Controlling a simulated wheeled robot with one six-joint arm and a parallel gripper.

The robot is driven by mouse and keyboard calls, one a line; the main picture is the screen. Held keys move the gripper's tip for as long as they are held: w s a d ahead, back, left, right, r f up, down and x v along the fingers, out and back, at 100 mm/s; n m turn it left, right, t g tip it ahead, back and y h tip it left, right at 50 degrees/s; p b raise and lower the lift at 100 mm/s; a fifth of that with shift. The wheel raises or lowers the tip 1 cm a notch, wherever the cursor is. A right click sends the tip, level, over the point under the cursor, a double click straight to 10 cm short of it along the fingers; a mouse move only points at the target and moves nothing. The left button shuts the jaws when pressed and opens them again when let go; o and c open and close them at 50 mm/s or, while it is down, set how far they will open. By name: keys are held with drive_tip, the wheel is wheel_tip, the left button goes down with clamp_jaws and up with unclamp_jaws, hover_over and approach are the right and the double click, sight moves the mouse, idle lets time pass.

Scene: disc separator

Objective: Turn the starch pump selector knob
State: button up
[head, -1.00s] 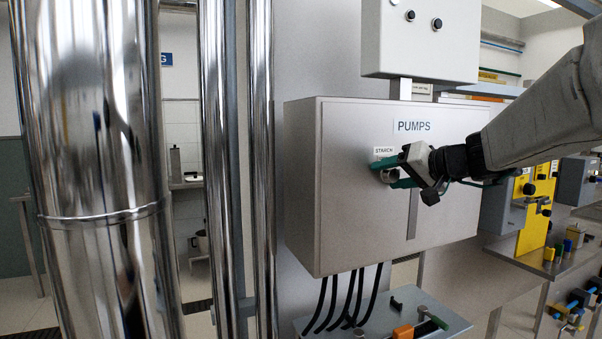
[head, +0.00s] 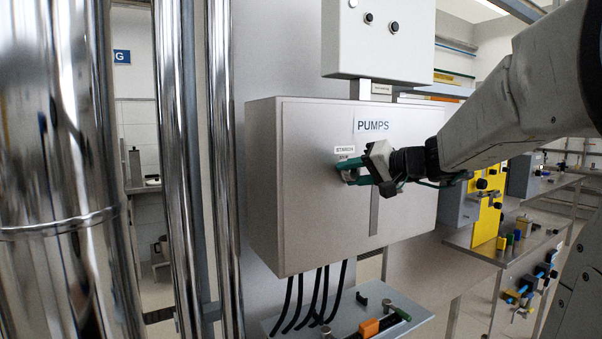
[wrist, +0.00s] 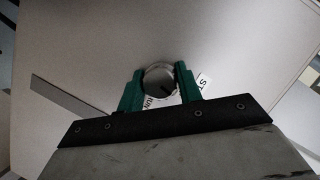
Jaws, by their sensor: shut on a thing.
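The grey box labelled PUMPS (head: 290,200) is mounted in the middle of the head view. A small STARCH label (head: 344,150) sits on its front. My gripper (head: 342,170) is at the box front just below that label. In the wrist view its two green fingers stand on either side of the round, silvery selector knob (wrist: 159,80) and are shut on it. The label's edge (wrist: 204,82) shows beside the right finger. In the head view the knob is mostly hidden by the fingers.
A smaller control box (head: 380,45) with dark buttons hangs above. Shiny vertical pipes (head: 222,170) stand at the left. Black cables (head: 316,295) run down to a tray (head: 395,330) holding small parts. Yellow panels and a bench (head: 470,245) are at the right.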

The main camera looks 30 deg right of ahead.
drive_tip(key=m+t+y, duration=0.1)
drive_tip(key=m, duration=0.2)
drive_tip(key=shift+f+m+y, duration=0.1)
drive_tip(key=shift+m+y, duration=0.2)
drive_tip(key=m+t, duration=0.1)
drive_tip(key=m, duration=0.2)
drive_tip(key=shift+y, duration=0.3)
drive_tip(key=m+t, duration=0.1)
drive_tip(key=m, duration=0.2)
drive_tip(key=shift+m+t, duration=0.3)
drive_tip(key=shift+m, duration=0.1)
drive_tip(key=shift+m+t, duration=0.9)
drive_tip(key=shift+m, duration=1.2)
drive_tip(key=o, duration=1)
